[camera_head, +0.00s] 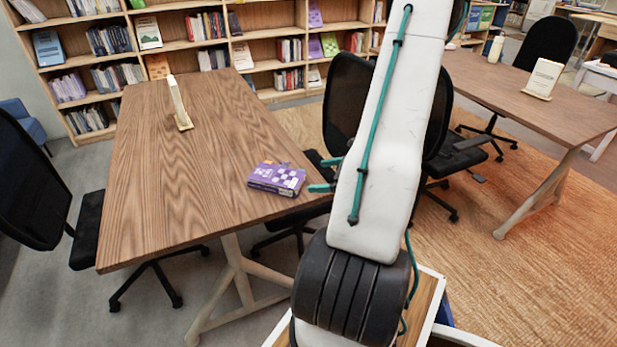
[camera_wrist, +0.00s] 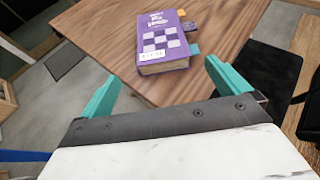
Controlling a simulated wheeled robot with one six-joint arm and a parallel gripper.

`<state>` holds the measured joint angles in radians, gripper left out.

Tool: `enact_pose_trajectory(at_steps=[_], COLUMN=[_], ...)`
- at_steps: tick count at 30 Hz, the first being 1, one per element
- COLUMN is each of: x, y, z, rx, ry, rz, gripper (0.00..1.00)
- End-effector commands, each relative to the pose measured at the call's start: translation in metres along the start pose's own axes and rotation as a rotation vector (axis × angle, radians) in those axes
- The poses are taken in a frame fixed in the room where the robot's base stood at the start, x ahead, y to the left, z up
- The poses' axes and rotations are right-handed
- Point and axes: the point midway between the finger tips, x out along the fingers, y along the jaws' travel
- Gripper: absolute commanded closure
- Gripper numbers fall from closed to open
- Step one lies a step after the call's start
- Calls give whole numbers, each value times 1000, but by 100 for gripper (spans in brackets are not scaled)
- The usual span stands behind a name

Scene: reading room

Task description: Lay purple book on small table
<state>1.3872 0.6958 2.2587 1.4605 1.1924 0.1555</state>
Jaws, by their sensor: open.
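The purple book (camera_head: 277,179) lies flat on the wooden table at the left, near that table's right edge. In the wrist view the purple book (camera_wrist: 162,43) lies ahead of my gripper (camera_wrist: 160,85), with a checkered cover and coloured tabs at its right side. My gripper's green fingers are spread apart with nothing between them. In the head view the green fingertips (camera_head: 322,175) show just right of the book, partly hidden by my arm. I cannot tell which table is the small one.
The wooden table (camera_head: 170,165) also holds an upright stand (camera_head: 179,104) at its far part. Black chairs (camera_head: 345,105) stand around it. A second wooden table (camera_head: 500,95) with a display stand (camera_head: 543,78) is at the right. Bookshelves (camera_head: 180,45) line the back.

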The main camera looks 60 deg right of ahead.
Motion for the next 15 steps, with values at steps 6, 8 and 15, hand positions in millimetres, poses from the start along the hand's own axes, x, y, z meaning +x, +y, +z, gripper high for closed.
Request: enact_pose_trajectory(at_steps=[6,8,15], x=[-30,-34,-22], y=[-1,0,14], z=[0,0,29], rx=[0,0,-91], ry=[-1,0,11], rz=[-3,-1,85], gripper=[0,0,0])
